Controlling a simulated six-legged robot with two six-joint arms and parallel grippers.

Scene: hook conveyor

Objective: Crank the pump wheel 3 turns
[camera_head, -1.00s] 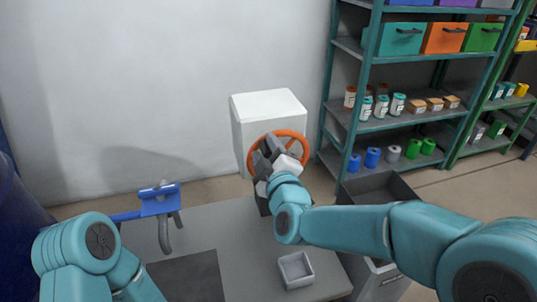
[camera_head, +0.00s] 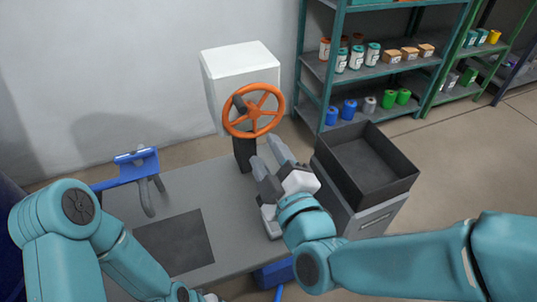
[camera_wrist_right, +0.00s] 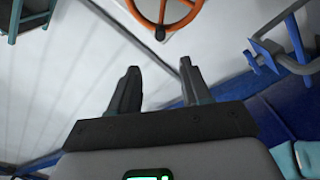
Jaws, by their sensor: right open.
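The orange pump wheel (camera_head: 255,112) stands upright on a dark post, in front of a white box (camera_head: 240,65). Its dark crank knob (camera_head: 239,104) is at the upper left of the wheel in the head view. The wheel also shows at the top of the right wrist view (camera_wrist_right: 168,14), partly cut off, with the knob (camera_wrist_right: 160,33) at its lower edge. My right gripper (camera_head: 271,157) is open and empty, below and apart from the wheel; its two fingers are spread in the wrist view (camera_wrist_right: 157,75). My left arm shows at the lower left, but its gripper fingers are out of view.
A blue bracket with grey hooks (camera_head: 137,162) is at the table's left. A dark open bin (camera_head: 370,165) stands right of my right gripper. Shelves with jars (camera_head: 357,58) stand behind. The grey tabletop (camera_head: 200,190) is mostly clear.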

